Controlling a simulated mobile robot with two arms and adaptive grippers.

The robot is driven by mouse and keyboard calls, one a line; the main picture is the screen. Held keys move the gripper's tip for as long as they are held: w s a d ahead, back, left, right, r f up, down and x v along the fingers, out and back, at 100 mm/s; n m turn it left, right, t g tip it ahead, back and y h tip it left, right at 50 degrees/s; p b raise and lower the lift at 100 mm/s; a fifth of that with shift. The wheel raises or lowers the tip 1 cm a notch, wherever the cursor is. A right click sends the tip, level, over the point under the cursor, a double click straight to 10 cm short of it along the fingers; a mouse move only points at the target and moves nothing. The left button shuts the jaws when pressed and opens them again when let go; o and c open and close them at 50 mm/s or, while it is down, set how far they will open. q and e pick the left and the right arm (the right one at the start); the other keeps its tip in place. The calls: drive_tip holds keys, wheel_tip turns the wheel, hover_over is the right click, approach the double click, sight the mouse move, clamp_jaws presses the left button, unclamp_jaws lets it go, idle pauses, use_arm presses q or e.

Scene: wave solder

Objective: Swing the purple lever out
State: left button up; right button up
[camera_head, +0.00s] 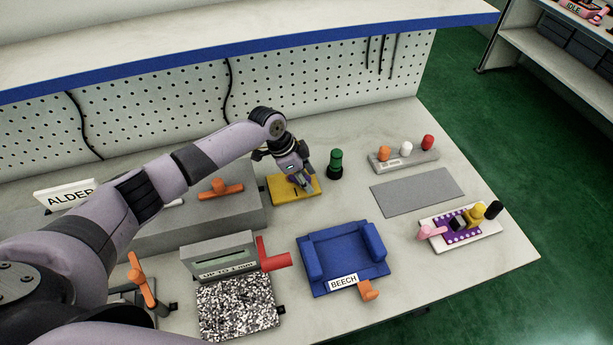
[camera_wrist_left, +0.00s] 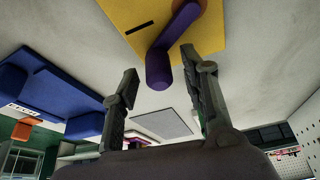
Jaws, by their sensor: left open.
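The purple lever (camera_wrist_left: 158,68) sits on a yellow base plate (camera_wrist_left: 140,12) with a dark slot. In the left wrist view its rounded end shows between the two fingertips, with a gap on each side. The plate also shows in the head view (camera_head: 281,190), where my gripper hides most of the lever. My left gripper (camera_head: 303,183) is open, pointing down over the plate. I cannot tell its exact height above the plate. My right gripper is not in view.
A dark green knob (camera_head: 335,164) stands just right of the plate. A blue cradle (camera_head: 343,252) labelled BEECH is in front. A grey block with an orange handle (camera_head: 220,188) is to the left. A flat grey pad (camera_head: 417,191) lies to the right.

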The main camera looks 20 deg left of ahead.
use_arm(q)
drive_tip(key=shift+f, duration=0.2)
clamp_jaws()
idle(0.5)
idle(0.3)
